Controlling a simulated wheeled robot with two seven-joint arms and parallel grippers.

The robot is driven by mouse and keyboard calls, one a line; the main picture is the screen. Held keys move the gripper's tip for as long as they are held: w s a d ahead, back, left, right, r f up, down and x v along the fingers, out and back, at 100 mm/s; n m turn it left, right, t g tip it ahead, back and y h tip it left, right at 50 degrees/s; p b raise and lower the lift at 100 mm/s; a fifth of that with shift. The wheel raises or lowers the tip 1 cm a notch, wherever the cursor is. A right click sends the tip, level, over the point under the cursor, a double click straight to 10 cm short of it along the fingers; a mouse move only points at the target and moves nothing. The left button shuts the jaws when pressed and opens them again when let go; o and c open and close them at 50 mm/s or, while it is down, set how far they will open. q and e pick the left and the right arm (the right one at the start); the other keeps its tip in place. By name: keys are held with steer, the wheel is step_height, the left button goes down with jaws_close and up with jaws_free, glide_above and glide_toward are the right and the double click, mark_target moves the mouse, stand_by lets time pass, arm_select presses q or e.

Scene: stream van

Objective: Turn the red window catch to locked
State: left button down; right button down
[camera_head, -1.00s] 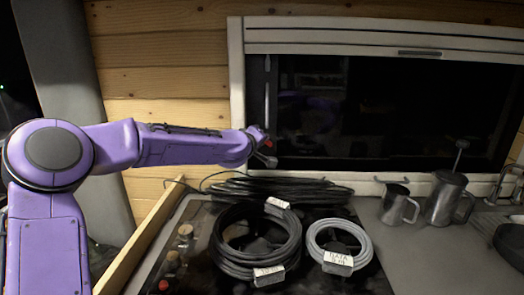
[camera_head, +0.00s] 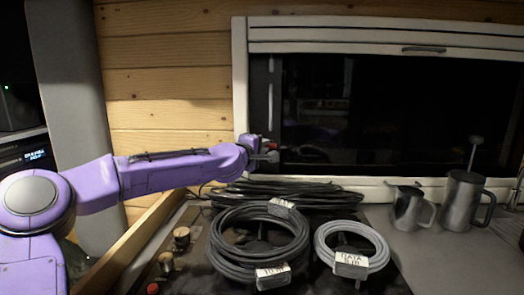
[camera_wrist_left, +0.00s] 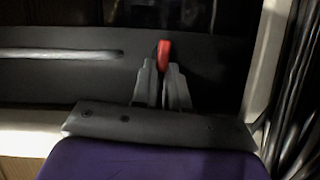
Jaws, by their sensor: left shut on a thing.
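The red window catch (camera_wrist_left: 164,55) stands upright between the two grey fingers of my left gripper (camera_wrist_left: 162,84) in the left wrist view. The fingers are shut on it, and its red upper part sticks out beyond them. In the head view my left gripper (camera_head: 268,155) is at the lower left corner of the dark window (camera_head: 390,115), beside the white frame. There the catch is mostly hidden by the gripper; only a little red shows. My right gripper is not in view.
Black cable coils (camera_head: 225,245) and a grey coil (camera_head: 322,240) lie on the worktop below the window. Two metal jugs (camera_head: 462,200) stand at the right.

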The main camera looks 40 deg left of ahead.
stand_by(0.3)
arm_select(q)
steer(key=c, duration=1.1)
jaws_free()
steer(key=shift+c, duration=0.2)
steer(key=shift+s, duration=0.1)
steer(key=shift+s+r+p, duration=0.15)
steer(key=shift+s+p, duration=0.15)
steer(key=shift+p, duration=0.2)
steer(key=s+d+p, duration=0.1)
steer(key=s+p, duration=0.8)
steer(key=p, duration=0.7)
steer(key=shift+s+d, duration=0.3)
steer(key=shift+d, duration=0.05)
